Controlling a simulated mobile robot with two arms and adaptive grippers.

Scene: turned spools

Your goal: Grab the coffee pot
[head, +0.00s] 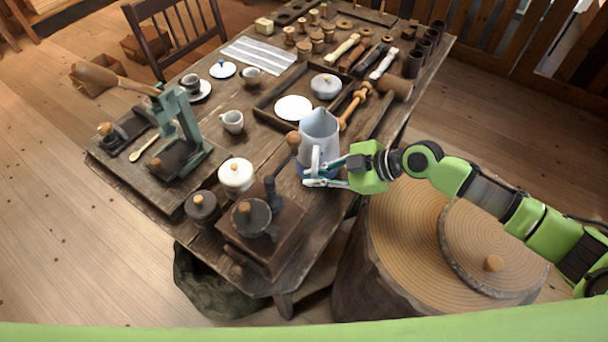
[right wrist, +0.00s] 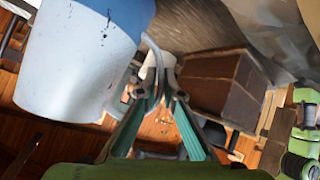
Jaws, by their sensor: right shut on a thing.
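The coffee pot (head: 318,138) is a pale blue-white enamel jug with a blue lower part, upright at the right side of the wooden table. Its curved handle faces the front of the head view. My right gripper (head: 314,176) reaches in from the right and is shut on the handle. In the right wrist view the pot (right wrist: 78,62) fills the upper left, and my green fingers (right wrist: 150,92) meet at the handle. Whether the pot's base touches the table cannot be told. My left gripper is not in view.
A white lidded pot (head: 236,175), a coffee grinder (head: 258,222) and a small cup (head: 232,122) stand to the left. Behind is a wooden tray (head: 268,101) with a white plate (head: 294,108). A large round stump (head: 395,250) stands below my right arm.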

